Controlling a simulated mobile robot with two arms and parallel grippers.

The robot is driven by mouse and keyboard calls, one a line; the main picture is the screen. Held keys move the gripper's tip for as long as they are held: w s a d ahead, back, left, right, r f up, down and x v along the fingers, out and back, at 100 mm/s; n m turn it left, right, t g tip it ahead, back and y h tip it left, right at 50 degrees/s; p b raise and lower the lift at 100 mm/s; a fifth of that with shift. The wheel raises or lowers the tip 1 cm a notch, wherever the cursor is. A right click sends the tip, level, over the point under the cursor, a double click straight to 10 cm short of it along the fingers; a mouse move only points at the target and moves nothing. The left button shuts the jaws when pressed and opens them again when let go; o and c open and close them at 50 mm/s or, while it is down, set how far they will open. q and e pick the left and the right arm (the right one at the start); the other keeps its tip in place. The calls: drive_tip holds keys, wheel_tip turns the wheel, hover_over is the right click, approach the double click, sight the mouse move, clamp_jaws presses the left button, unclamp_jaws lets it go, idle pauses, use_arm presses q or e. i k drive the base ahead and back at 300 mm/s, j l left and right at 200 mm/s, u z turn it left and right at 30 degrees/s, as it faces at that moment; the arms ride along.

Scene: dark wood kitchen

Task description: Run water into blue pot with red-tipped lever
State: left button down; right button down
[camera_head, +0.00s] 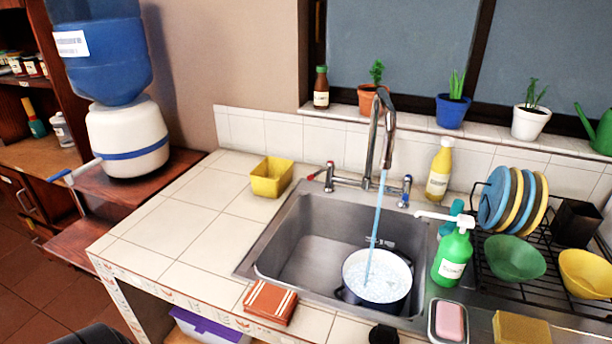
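The blue pot (350,296), dark blue outside and white inside, stands in the right part of the steel sink (300,262). A stream of water (375,225) falls from the tall faucet spout (373,140) into it. The water inside looks pale and bubbly. The red-tipped lever (328,174) is on the left of the faucet, and a blue-tipped lever (405,190) is on the right. Neither of my grippers can be made out. Dark shapes show at the bottom edge, at left and near the pot, too little to identify.
A yellow container (271,177) stands left of the faucet. A green soap bottle (453,254) and a soap dish (448,322) are right of the sink. A folded brown cloth (270,302) lies at its front left. The tiled counter (170,222) at left is largely clear.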

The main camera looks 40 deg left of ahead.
sight(322, 172)
drive_tip(key=k+j, duration=0.2)
drive_tip(key=k, duration=0.25)
drive_tip(key=k+j+u, duration=0.1)
drive_tip(key=k, duration=0.35)
drive_tip(key=j, duration=0.1)
